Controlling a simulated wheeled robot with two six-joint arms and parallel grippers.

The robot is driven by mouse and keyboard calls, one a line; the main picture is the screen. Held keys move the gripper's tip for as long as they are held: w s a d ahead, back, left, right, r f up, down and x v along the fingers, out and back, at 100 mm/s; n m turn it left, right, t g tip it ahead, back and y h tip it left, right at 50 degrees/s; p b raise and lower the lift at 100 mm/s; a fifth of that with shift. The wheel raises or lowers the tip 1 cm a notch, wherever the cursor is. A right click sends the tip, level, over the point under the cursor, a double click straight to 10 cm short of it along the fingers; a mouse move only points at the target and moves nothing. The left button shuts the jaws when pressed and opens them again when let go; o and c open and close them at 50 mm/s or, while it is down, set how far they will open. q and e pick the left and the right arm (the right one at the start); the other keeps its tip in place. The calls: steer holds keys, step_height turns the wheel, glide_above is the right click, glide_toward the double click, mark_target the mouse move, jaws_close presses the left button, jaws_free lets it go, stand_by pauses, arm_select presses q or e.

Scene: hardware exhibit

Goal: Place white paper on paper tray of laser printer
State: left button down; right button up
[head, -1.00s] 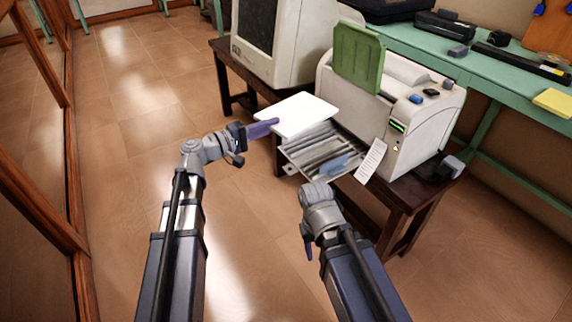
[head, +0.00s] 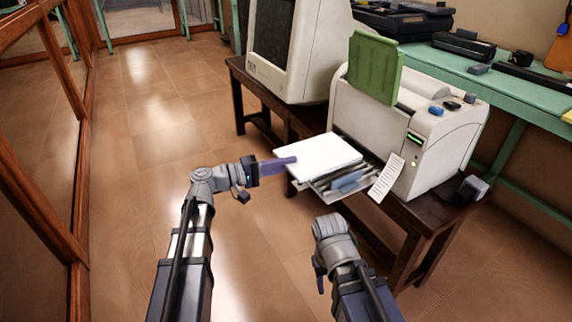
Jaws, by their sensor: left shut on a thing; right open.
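The white paper (head: 322,155) is a thick flat stack over the grey paper tray (head: 352,182) at the front of the laser printer (head: 398,125). It covers most of the tray's slats; whether it touches them I cannot tell. My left gripper (head: 289,163) is shut on the paper's left edge. My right gripper (head: 320,278) is open and empty, below and in front of the tray, its fingers mostly hidden. The printer is off-white with a raised green panel (head: 374,66) and stands on a dark wooden table (head: 425,212).
A bulky monitor (head: 292,45) stands left of the printer. A printed slip (head: 387,177) hangs at the tray's right side. A green bench (head: 500,82) with dark devices runs behind. A wood-framed glass partition (head: 40,200) is at left. The floor between is clear.

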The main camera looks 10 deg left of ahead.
arm_select(q)
steer(key=shift+f+b, duration=1.95)
steer(key=shift+f, duration=0.3)
steer(key=shift+f+b, duration=0.55)
steer(key=c, duration=0.8)
jaws_free()
steer(key=shift+a, duration=0.1)
steer(key=v, duration=0.7)
steer(key=shift+s+a, duration=0.2)
steer(key=shift+s, duration=0.05)
